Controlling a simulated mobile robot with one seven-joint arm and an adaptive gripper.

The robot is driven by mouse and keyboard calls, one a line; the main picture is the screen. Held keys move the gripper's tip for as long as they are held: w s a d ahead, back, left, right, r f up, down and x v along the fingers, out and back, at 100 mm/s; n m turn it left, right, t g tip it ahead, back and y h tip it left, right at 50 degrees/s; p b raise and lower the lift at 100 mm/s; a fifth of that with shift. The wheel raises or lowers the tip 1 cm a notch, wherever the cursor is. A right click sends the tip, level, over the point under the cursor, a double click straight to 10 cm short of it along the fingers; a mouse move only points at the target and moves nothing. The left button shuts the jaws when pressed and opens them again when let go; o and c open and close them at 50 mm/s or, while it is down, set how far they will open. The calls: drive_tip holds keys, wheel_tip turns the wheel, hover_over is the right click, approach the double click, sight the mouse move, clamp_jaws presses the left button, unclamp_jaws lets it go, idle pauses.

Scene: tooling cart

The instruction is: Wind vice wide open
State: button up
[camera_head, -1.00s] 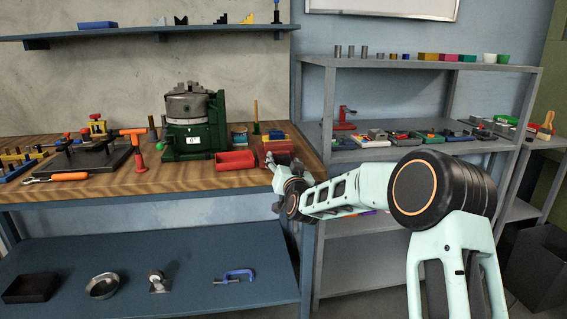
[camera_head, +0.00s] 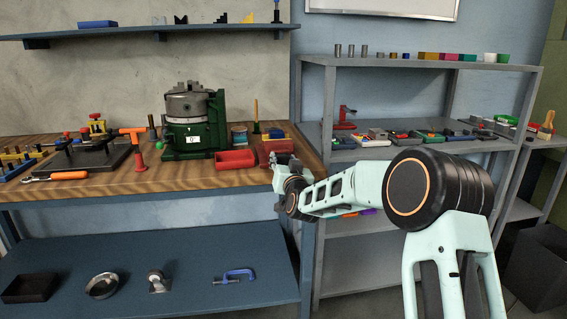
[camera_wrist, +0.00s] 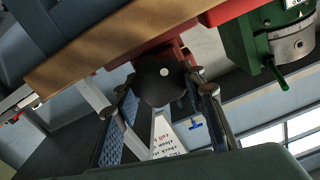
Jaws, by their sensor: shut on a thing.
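The red vice (camera_head: 274,148) is at the right front corner of the wooden bench in the head view. In the wrist view its red body (camera_wrist: 150,52) hangs at the bench edge. A dark round spindle end (camera_wrist: 163,82) with a pale centre dot faces the wrist camera below that body. My gripper (camera_head: 282,165) is at the front of the vice. In the wrist view my gripper (camera_wrist: 165,92) has a finger on each side of the spindle end and is shut on it. The jaw opening is hidden from both views.
A red tray (camera_head: 235,160) and a green machine (camera_head: 190,140) stand left of the vice. The grey shelf unit (camera_head: 420,63) stands close to its right. A blue lower shelf (camera_head: 190,262) lies below the bench. The space in front of the bench is clear.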

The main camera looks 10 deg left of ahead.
drive_tip(key=n+b, duration=0.1)
drive_tip(key=n, duration=0.1)
drive_tip(key=n+b, duration=0.1)
drive_tip(key=n, duration=0.1)
drive_tip(key=n+b, duration=0.2)
drive_tip(key=shift+s+a+f+n, duration=0.15)
drive_tip(key=shift+a+n, duration=0.1)
drive_tip(key=shift+n, duration=0.15)
drive_tip(key=n+b, duration=0.2)
drive_tip(key=n, duration=0.3)
drive_tip(key=shift+n+b, duration=0.35)
drive_tip(key=shift+n, duration=0.05)
drive_tip(key=o, duration=1.2)
drive_tip(key=shift+v, duration=3.95)
